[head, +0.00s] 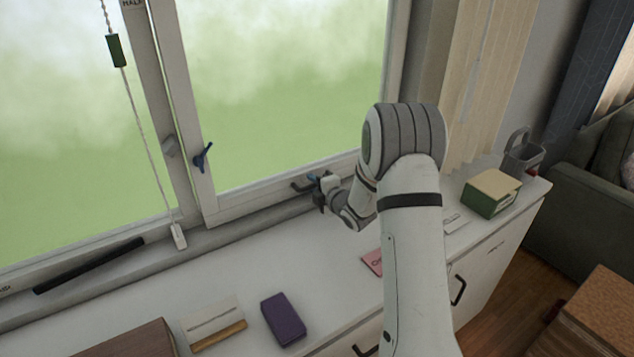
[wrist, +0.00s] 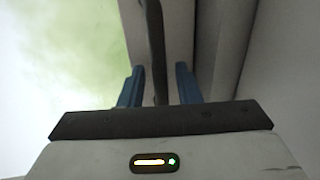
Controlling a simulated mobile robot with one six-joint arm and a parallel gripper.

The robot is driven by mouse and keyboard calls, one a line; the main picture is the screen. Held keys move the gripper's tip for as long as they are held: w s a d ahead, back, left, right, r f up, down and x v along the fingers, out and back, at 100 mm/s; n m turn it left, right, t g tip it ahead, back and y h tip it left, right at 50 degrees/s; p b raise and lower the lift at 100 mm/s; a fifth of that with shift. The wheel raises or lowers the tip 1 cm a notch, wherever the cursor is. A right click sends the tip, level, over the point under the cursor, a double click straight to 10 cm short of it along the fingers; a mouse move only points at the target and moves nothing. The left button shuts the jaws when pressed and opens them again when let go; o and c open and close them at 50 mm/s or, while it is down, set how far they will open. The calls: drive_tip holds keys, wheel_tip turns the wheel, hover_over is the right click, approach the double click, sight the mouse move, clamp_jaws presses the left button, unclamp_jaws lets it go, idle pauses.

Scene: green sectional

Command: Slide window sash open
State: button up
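The window sash (head: 262,196) is the right-hand pane in a pale frame, with green outside. A dark handle (head: 300,187) sits on its bottom rail. My gripper (head: 321,188) is at the right end of this handle, low by the sill. In the wrist view, the blue fingers of my gripper (wrist: 159,78) stand apart, one on each side of the dark handle bar (wrist: 155,35). Narrow gaps show between bar and fingers, so the gripper looks open around it. A blue latch lever (head: 203,157) is on the sash's left stile. My arm hides the sash's lower right corner.
On the white counter below are a purple box (head: 283,319), a pale box (head: 212,320), a pink card (head: 372,262) and a green-sided box (head: 491,192). A black bar (head: 90,265) lies on the sill at left. A cord (head: 142,130) hangs before the left pane.

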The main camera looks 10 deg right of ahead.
drive_tip(key=shift+w+a, duration=0.1)
drive_tip(key=shift+w, duration=0.15)
drive_tip(key=shift+f, duration=0.1)
clamp_jaws()
